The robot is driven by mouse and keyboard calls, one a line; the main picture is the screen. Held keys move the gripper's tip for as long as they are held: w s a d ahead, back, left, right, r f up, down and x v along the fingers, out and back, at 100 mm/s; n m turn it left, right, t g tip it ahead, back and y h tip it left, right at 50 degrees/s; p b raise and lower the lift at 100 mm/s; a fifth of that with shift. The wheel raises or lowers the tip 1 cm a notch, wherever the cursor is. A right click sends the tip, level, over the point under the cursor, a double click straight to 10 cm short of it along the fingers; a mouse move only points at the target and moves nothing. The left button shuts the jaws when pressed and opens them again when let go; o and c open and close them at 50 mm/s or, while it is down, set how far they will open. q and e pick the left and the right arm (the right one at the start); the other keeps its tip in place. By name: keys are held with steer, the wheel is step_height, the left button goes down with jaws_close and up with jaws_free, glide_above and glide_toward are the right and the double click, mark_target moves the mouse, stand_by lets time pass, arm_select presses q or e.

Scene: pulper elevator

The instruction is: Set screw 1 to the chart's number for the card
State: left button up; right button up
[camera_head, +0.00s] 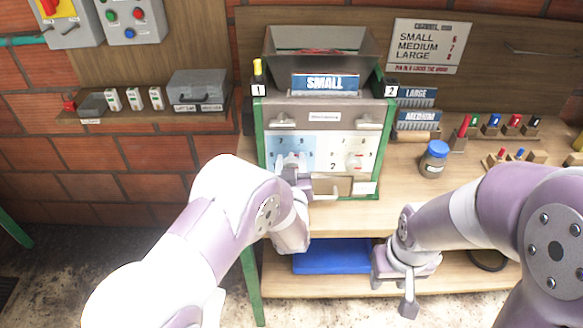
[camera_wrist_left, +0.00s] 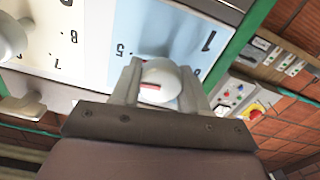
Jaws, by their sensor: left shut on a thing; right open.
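The pulper (camera_head: 317,116) bears a blue SMALL card (camera_head: 325,83). The chart (camera_head: 430,46) on the wall lists SMALL, MEDIUM and LARGE; its digits are small, and SMALL seems to have 6. Below tag 1 is a blue dial plate (camera_head: 284,146); its digits 1 and 5 show in the left wrist view (camera_wrist_left: 160,30). My left gripper (camera_head: 294,172) is shut on screw 1's white knob (camera_wrist_left: 160,82), which has a red mark pointing left in that view. My arm and gripper hide part of this dial in the head view. My right gripper (camera_head: 408,300) is open and empty, low before the bench.
Screw 2's knob (camera_head: 354,160) is on the cream plate right of screw 1. LARGE (camera_head: 416,96) and MEDIUM (camera_head: 418,120) cards, a blue-lidded jar (camera_head: 434,158) and coloured pins stand right of the pulper. A blue tray (camera_head: 332,262) lies on the lower shelf.

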arm_select(q)
steer(key=n+b, duration=0.8)
steer(key=b, duration=0.1)
steer(key=shift+a+f+b, duration=0.1)
steer(key=shift+f+b, duration=0.05)
steer(key=shift+b, duration=0.25)
steer(key=shift+n+b, duration=0.9)
steer(key=shift+b, duration=0.35)
steer(key=shift+r+n, duration=0.25)
steer(key=shift+n, duration=0.05)
steer(key=o, duration=1)
steer(key=shift+a, duration=0.15)
steer(key=shift+f, duration=0.1)
